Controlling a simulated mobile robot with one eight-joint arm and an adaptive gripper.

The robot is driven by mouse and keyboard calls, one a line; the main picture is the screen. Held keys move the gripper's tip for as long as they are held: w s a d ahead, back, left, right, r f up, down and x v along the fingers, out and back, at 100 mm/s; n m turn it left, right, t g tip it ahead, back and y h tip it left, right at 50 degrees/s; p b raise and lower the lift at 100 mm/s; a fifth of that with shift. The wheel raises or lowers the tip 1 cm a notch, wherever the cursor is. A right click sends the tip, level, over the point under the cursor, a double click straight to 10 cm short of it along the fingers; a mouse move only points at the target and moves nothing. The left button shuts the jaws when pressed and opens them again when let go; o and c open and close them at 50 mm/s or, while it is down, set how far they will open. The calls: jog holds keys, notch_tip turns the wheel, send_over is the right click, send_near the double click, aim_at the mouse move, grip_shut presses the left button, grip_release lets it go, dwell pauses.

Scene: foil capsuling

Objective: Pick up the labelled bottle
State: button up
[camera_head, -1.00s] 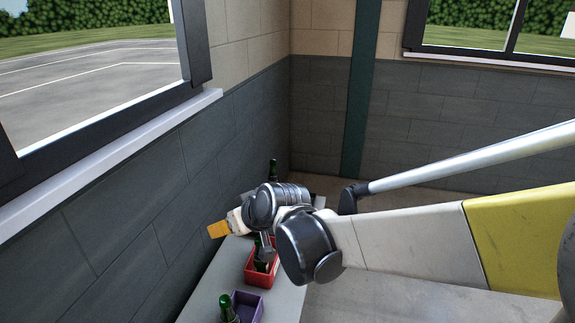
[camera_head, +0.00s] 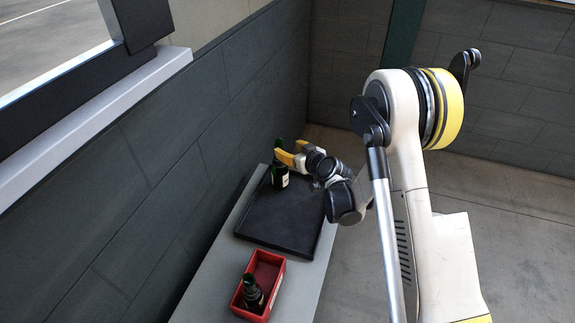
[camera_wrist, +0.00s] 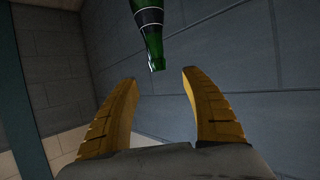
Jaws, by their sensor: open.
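A dark green bottle with a pale label (camera_head: 281,181) stands upright at the far end of a black tray (camera_head: 270,228) by the wall. My gripper (camera_head: 287,150), with yellow fingers, is open at the bottle's upper part and hides some of it. In the wrist view, the bottle (camera_wrist: 149,32) shows its green glass and a dark band with white lines. Its end lies just beyond the gap between my open fingertips (camera_wrist: 158,76). Nothing is held. I cannot tell whether a finger touches the bottle.
A red box (camera_head: 272,270) holding another dark bottle (camera_head: 252,292) stands on the near part of the pale table (camera_head: 308,283). The dark block wall (camera_head: 165,190) runs close along the table's left side. Most of the black tray is bare.

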aim_at(281, 144)
jog(key=x, duration=0.2)
jog(key=shift+w+a+f+b, duration=0.2)
jog(key=shift+a+f+b, duration=0.1)
jog(key=shift+b, duration=0.05)
jog(key=b+x, duration=0.1)
jog(key=x, duration=0.2)
jog(key=b+x, duration=0.1)
jog(key=x, duration=0.1)
jog(key=shift+w+d+b, duration=0.25)
jog(key=shift+b, duration=0.1)
jog(key=shift+w+a, duration=0.2)
jog(key=shift+w, duration=0.2)
jog(key=shift+r, duration=0.1)
grip_shut()
